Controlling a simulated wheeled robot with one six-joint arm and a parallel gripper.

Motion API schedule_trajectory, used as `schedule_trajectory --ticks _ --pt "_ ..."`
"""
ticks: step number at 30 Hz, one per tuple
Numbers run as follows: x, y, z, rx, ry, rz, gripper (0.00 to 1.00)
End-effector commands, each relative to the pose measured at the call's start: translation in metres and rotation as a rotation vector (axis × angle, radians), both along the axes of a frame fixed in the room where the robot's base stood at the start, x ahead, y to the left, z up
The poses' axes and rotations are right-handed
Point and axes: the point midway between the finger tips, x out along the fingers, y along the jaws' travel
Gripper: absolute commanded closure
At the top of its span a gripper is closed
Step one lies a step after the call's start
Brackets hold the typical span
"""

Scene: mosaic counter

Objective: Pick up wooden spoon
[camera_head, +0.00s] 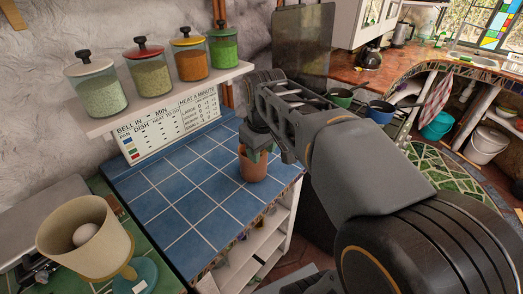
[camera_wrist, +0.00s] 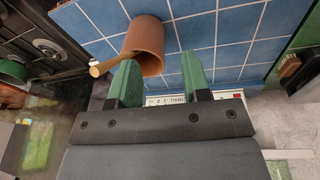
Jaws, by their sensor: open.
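The wooden spoon (camera_wrist: 104,67) shows in the wrist view, its rounded end sticking out of the terracotta pot (camera_wrist: 148,36) to the left; the rest is hidden inside the pot. The pot (camera_head: 254,170) stands near the right edge of the blue tiled counter in the head view, where I cannot make out the spoon. My gripper (camera_wrist: 160,60) is open, with green fingers apart. In the wrist view the spoon's end lies left of the left finger, outside the gap. In the head view my gripper (camera_head: 262,146) is just above the pot, overlapping its rim.
A shelf (camera_head: 170,98) with several lidded glass jars hangs behind the counter. A chart board (camera_head: 168,130) leans at the back. A beige scale bowl (camera_head: 85,238) holding an egg-like object stands at front left. The blue tiles (camera_head: 185,190) left of the pot are clear.

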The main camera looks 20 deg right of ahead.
Motion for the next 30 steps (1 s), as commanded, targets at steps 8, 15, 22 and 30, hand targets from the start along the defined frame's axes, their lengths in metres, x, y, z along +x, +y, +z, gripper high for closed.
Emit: schedule_trajectory --ticks 8,15,22,30 --pt "0.048 -0.053 0.064 -0.039 0.112 0.150 0.57" --pt "0.060 -0.067 0.064 -0.044 0.150 0.212 0.57" --pt "0.061 -0.069 0.023 -0.044 0.153 0.218 0.57" --pt "0.063 -0.070 -0.004 -0.045 0.149 0.218 0.57"
